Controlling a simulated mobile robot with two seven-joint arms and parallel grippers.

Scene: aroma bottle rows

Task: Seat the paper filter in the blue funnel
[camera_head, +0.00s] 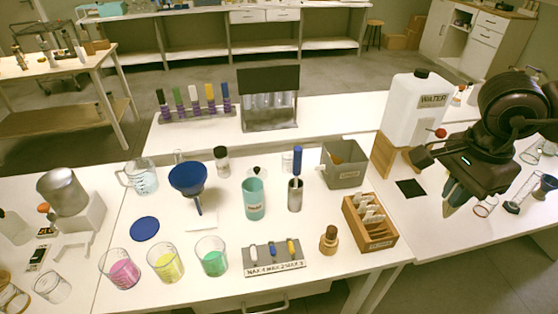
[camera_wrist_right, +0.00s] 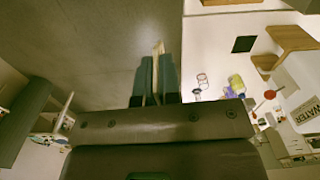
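The blue funnel (camera_head: 188,178) stands upright, mouth up, on the left part of the table in the head view; its inside looks empty. My right gripper (camera_head: 450,196) is far to its right, above the table's right side, pointing down. In the right wrist view its fingers (camera_wrist_right: 157,72) are close together with a thin cream piece, which looks like the folded paper filter (camera_wrist_right: 158,48), between them and sticking out past the tips. In the head view the filter is hard to make out. My left gripper is not in view.
Between funnel and gripper stand a teal cup (camera_head: 254,198), a grey bin (camera_head: 345,163) and a wooden box with pale slips (camera_head: 370,223). Beakers with pink (camera_head: 120,268), yellow (camera_head: 166,262) and green (camera_head: 211,257) liquid stand in front of the funnel. A white water jug (camera_head: 415,108) is beside my right arm.

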